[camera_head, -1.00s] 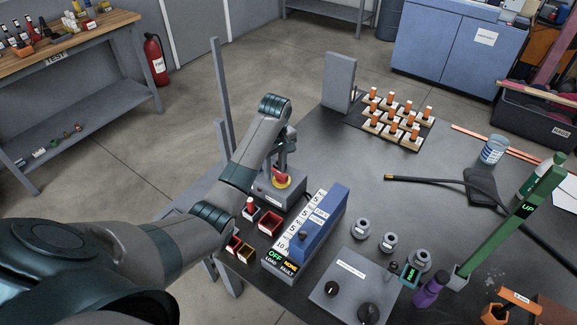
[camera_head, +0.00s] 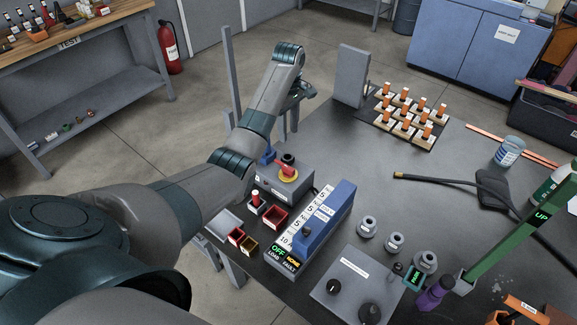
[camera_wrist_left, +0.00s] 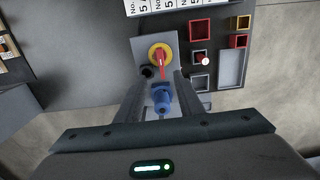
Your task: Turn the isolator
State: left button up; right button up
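The isolator is a grey box (camera_head: 284,188) with a red handle (camera_head: 287,168) on a yellow disc, at the left edge of the dark table. In the left wrist view the red handle (camera_wrist_left: 161,65) runs from the yellow disc (camera_wrist_left: 159,55) down toward my gripper. My right gripper is out of view.
Small red bins (camera_head: 275,216) and a blue-and-white unit (camera_head: 325,220) reading OFF stand close in front of the isolator. A grey upright plate (camera_head: 352,75) and a board of orange-topped pieces (camera_head: 405,112) stand farther back. The table middle is mostly clear.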

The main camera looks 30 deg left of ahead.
pick_arm(q)
jog(key=f+b, duration=0.1)
jog(key=f, duration=0.1)
send_near(288, 167)
notch_tip(288, 167, down, 9)
jog(key=shift+r, duration=0.1)
dwell(0.4)
jog(key=shift+c, duration=0.3)
grip_shut()
